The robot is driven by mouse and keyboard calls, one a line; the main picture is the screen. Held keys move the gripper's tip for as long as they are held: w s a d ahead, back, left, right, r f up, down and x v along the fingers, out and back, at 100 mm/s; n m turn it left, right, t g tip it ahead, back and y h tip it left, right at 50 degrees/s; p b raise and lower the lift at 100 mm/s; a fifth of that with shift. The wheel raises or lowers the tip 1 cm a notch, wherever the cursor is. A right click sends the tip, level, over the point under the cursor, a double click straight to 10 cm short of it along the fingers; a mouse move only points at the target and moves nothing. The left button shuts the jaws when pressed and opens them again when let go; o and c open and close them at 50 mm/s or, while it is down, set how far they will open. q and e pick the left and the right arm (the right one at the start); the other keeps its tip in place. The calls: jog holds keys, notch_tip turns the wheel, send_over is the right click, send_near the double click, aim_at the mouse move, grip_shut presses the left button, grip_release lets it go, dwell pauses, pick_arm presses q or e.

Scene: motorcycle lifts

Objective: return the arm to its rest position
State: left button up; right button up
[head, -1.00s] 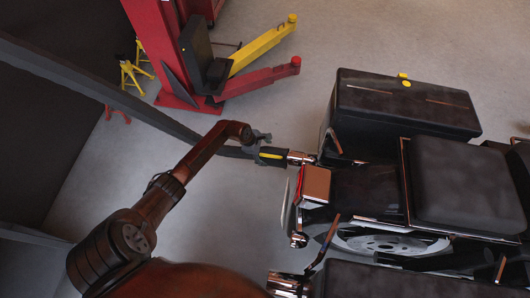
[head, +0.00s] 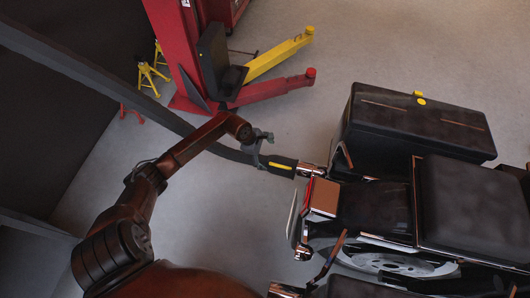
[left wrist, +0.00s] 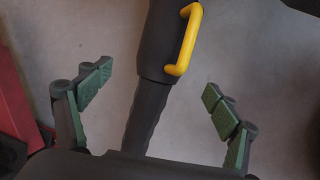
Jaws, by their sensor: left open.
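My left arm, reddish-brown, comes in from the left in the head view. Its grey gripper (head: 258,142) is beside the long dark bar, just up and left of the bar's black sleeve (head: 271,160). In the left wrist view the gripper (left wrist: 158,80) has its green-padded fingers spread wide with nothing clamped. The dark bar (left wrist: 147,115) and its sleeve with a yellow handle (left wrist: 184,38) show in the gap between the fingers. They look clear of both pads; how far off they are is unclear. My right gripper is not in view.
A motorcycle with a black top case (head: 415,125) and seat (head: 470,205) stands at the right. A red lift post (head: 178,45) with yellow (head: 280,55) and red arms (head: 275,88) stands at the back. Yellow stands (head: 152,72) are at its left. Grey floor lies open between.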

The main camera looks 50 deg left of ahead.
pick_arm(q)
jog(key=shift+v, duration=1.2)
